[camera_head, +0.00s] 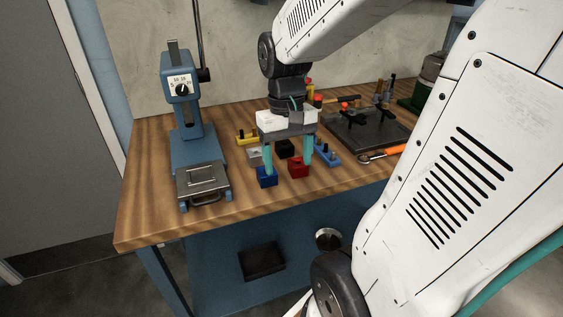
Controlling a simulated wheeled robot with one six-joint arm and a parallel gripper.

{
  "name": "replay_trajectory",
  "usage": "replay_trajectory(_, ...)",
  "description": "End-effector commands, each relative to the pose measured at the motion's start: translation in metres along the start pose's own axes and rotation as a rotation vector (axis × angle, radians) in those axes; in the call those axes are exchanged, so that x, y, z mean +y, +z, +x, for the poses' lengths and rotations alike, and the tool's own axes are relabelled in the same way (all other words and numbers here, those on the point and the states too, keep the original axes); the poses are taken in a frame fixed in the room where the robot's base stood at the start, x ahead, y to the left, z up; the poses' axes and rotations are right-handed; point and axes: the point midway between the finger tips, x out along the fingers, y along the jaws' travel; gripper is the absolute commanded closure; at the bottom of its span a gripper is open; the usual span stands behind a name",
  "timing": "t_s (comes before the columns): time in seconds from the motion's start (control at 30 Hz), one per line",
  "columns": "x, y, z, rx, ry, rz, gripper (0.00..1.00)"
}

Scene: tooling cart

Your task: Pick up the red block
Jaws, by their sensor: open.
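The red block (298,169) sits on the wooden workbench near its front part, just right of a blue block (267,179). My gripper (288,170) points down over this group with its two teal fingers spread apart. In the picture the left finger ends at the blue block and the right finger ends beside the red block's upper right. No block is seen held between the fingers. Whether the fingertips touch any block cannot be told from this view.
A black block (285,149) and a grey block (254,156) stand close behind. A yellow piece (247,137) and a blue piece (326,154) flank the group. A blue press (190,140) stands left; a dark plate (368,134) and orange-handled tool (383,153) lie right. Bare wood lies in front.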

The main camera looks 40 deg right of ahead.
Motion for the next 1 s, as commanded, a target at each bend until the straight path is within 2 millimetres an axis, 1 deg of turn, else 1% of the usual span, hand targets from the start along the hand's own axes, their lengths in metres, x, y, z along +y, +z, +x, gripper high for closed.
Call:
replay_trajectory(0.03,0.015,-0.019,0.009,-0.018,-0.006,0.04,0.29)
replay_trajectory(0.1,0.033,-0.043,0.019,-0.024,-0.013,0.08,0.29)
replay_trajectory(0.2,0.058,-0.075,0.034,-0.016,-0.02,0.123,0.29)
replay_trajectory(0.3,0.077,-0.101,0.045,0.005,-0.022,0.145,0.29)
replay_trajectory(0.37,0.084,-0.115,0.047,0.026,-0.02,0.146,0.29)
replay_trajectory(0.43,0.087,-0.134,0.042,0.079,-0.012,0.134,0.29)
replay_trajectory(0.5,0.088,-0.14,0.041,0.109,-0.007,0.124,0.29)
replay_trajectory(0.67,0.088,-0.141,0.058,0.111,-0.006,0.118,0.29)
replay_trajectory(0.83,0.089,-0.141,0.079,0.11,-0.006,0.119,0.29)
replay_trajectory(1.0,0.091,-0.142,0.105,0.11,-0.007,0.118,0.29)
